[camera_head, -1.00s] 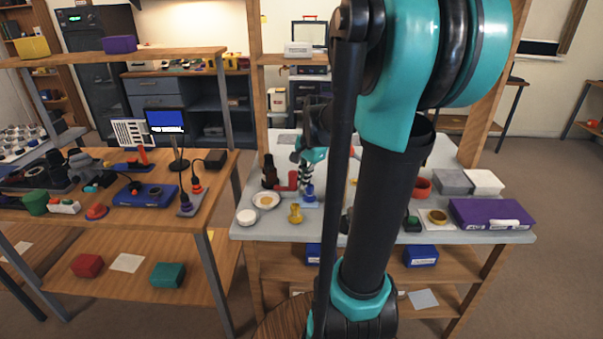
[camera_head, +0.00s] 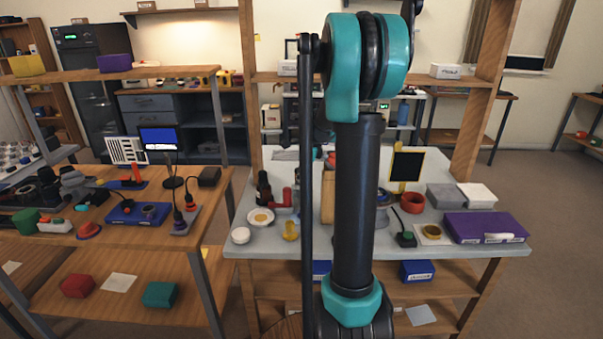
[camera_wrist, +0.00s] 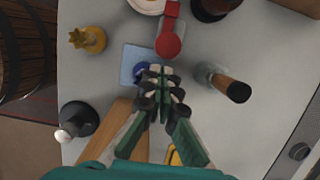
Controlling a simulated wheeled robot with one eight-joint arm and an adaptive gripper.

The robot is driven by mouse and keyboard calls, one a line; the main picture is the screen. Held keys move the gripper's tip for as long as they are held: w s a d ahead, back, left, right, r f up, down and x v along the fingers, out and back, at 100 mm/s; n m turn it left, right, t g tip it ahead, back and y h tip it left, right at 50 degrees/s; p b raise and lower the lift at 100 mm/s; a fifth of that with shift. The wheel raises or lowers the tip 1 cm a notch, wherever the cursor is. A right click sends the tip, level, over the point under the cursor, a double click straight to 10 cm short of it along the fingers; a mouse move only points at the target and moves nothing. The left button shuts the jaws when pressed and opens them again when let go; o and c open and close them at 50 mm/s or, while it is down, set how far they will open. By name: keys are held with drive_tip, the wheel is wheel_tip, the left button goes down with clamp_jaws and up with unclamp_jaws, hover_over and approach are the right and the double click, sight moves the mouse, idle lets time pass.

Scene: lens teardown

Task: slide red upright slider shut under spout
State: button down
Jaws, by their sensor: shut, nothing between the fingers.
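A red piece (camera_wrist: 169,35) with a straight bar and a rounded end stands just above my gripper in the wrist view; in the head view it shows as a red upright form (camera_head: 284,198) left of my arm. I cannot tell which part of it slides, nor make out a spout. My gripper (camera_wrist: 163,78) is shut and empty, its tips beside a blue knob (camera_wrist: 141,70) on a pale blue square (camera_wrist: 129,59). The tips are close below the red piece's round end; I cannot tell whether they touch. My arm hides the gripper in the head view.
A yellow knobbed piece (camera_wrist: 88,39), a dark-based white-topped piece (camera_wrist: 76,121) and a wood-capped cylinder (camera_wrist: 228,85) stand around my gripper. A purple box (camera_head: 485,227) is at the right.

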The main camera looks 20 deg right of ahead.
drive_tip(key=shift+x, duration=1.4)
drive_tip(key=shift+w+a, duration=0.25)
drive_tip(key=shift+a, duration=0.45)
drive_tip(key=shift+w+a, duration=0.2)
drive_tip(key=shift+a, duration=0.5)
drive_tip(key=shift+w+a, duration=0.25)
drive_tip(key=shift+a, duration=0.45)
drive_tip(key=shift+r, duration=0.1)
